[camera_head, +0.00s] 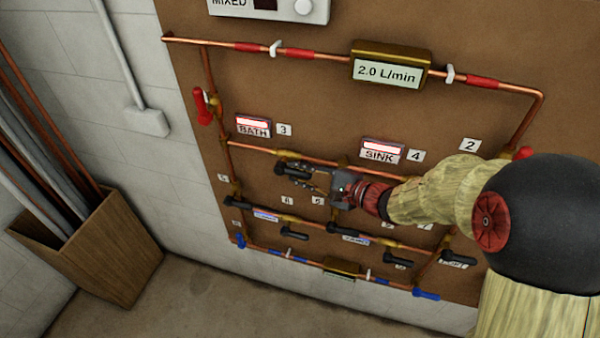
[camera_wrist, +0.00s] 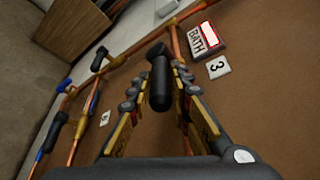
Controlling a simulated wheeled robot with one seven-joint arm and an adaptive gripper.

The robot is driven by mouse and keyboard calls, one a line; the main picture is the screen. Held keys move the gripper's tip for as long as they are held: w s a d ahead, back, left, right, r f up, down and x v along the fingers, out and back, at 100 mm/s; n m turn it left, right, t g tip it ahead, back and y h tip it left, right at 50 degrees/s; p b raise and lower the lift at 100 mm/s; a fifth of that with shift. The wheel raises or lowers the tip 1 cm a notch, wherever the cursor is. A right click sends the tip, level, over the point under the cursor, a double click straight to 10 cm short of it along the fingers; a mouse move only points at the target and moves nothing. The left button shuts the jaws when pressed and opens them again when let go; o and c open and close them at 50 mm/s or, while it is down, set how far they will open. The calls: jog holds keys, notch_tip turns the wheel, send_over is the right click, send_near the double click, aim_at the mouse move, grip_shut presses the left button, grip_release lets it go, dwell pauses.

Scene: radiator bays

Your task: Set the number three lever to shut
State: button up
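The number three lever (camera_head: 284,168) is a black handle on the upper copper pipe, below the BATH sign (camera_head: 253,127) and its "3" tag (camera_head: 284,129). In the wrist view, the lever (camera_wrist: 160,84) stands between the two fingers of my gripper (camera_wrist: 157,92), with the "3" tag (camera_wrist: 218,67) to its right. My gripper (camera_head: 305,174) is open around the handle, with narrow gaps on both sides. The fingers partly hide the handle in the head view, and I cannot tell its exact angle to the pipe there.
A SINK sign (camera_head: 381,152) with a "4" tag is to the right. Several black levers hang on the lower pipes. A red lever (camera_head: 203,106) is at upper left, a blue one (camera_head: 427,294) at lower right. A wooden bin (camera_head: 110,255) stands left on the floor.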

grip_shut()
jog(key=shift+f+b, duration=0.2)
jog(key=shift+b, duration=0.25)
